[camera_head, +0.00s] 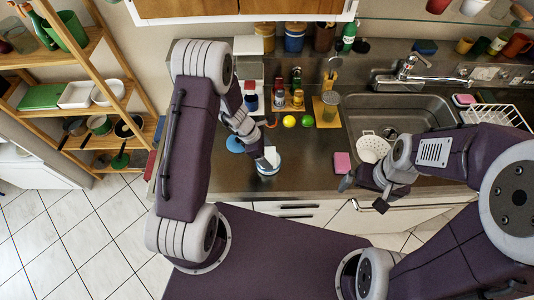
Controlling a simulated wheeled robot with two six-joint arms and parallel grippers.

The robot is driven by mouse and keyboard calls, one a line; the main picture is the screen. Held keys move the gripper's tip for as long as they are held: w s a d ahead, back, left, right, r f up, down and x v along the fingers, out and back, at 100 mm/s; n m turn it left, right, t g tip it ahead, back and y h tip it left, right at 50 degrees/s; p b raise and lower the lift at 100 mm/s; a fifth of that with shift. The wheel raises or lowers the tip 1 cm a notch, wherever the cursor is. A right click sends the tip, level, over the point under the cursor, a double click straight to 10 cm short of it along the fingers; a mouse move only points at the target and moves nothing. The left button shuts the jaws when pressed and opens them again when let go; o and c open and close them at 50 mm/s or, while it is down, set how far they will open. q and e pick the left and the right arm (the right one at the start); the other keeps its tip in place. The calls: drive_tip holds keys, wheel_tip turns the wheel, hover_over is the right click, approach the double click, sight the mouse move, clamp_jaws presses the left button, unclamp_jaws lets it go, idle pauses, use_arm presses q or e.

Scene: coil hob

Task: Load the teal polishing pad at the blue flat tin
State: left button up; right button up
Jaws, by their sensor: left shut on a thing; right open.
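A low round blue thing (267,169) with a pale top, which looks like the blue flat tin, stands near the counter's front edge. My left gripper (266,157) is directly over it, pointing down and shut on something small. What it holds is mostly hidden by the fingers, and I cannot clearly make out the teal polishing pad. I cannot tell whether the held thing touches the tin. A flat blue disc (235,143) lies behind and to the left, partly hidden by my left arm. My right gripper (363,194) is open and empty at the counter's front edge.
A pink sponge (342,162) lies between the grippers. A white round strainer (373,149) is at the sink (400,108). Bare counter (310,165) lies right of the tin.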

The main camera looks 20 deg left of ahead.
sight(267, 156)
use_arm(q)
drive_tip(key=shift+s+f, duration=0.1)
wheel_tip(267, 156, up, 7)
drive_tip(key=p, duration=0.6)
idle(0.7)
